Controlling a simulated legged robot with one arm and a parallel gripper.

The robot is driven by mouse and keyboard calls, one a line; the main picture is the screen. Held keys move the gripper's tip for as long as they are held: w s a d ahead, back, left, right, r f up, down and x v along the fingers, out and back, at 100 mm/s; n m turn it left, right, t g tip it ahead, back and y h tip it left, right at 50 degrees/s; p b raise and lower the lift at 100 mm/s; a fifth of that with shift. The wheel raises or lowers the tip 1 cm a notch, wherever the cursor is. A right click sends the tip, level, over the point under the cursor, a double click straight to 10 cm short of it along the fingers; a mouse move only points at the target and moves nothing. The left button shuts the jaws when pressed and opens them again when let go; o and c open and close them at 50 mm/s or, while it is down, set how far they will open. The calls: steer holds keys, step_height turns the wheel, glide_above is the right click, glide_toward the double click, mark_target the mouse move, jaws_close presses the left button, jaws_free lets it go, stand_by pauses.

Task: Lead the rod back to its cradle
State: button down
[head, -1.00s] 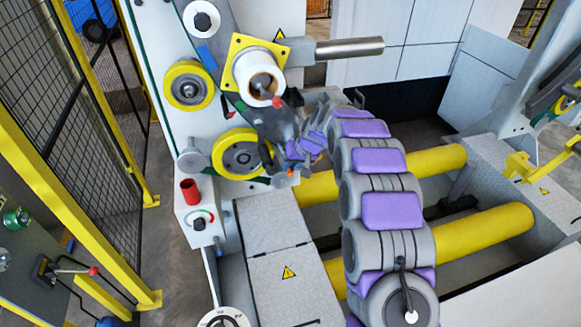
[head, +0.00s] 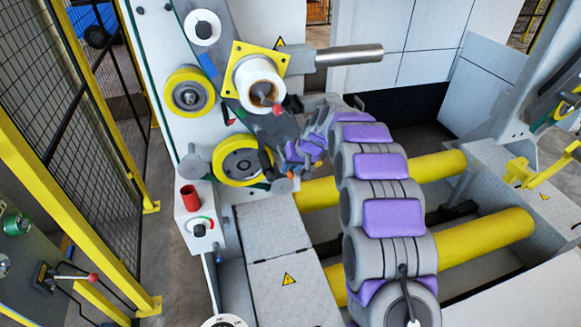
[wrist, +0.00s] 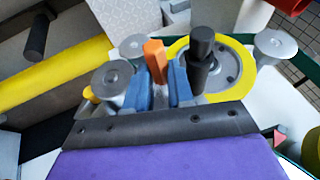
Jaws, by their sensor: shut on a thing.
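My gripper (head: 308,150) is beside the yellow-rimmed wheel (head: 240,160) on the white machine face in the head view. In the wrist view its blue fingers (wrist: 156,84) are shut on an orange-tipped rod (wrist: 154,52), with the orange end showing between them. A black handle (wrist: 200,58) stands just right of the fingers, in front of the yellow-rimmed wheel (wrist: 240,68). I cannot make out which part is the cradle. The rod's lower part is hidden by the fingers.
Above my gripper are a white spool (head: 258,82) with a red-tipped stub and a steel bar (head: 348,55). Yellow rollers (head: 480,232) lie under my arm. A fence (head: 100,95) closes the left side.

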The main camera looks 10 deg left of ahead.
steer(key=w+d+r+p, duration=0.1)
steer(key=d+r, duration=0.3)
steer(key=r, duration=0.2)
steer(key=shift+w+p, duration=0.35)
stand_by(0.5)
stand_by(0.5)
steer(key=w+d+r+p, duration=0.1)
steer(key=d+r+p, duration=0.2)
steer(key=r, duration=0.6)
steer(key=shift+w+d+p, duration=0.2)
steer(key=shift+d+p, duration=0.1)
steer(key=shift+p, duration=0.15)
stand_by(0.4)
stand_by(0.5)
step_height(320, 180, up, 8)
steer(key=p, duration=0.4)
stand_by(0.7)
steer(key=shift+p, duration=0.35)
steer(key=shift+a, duration=0.1)
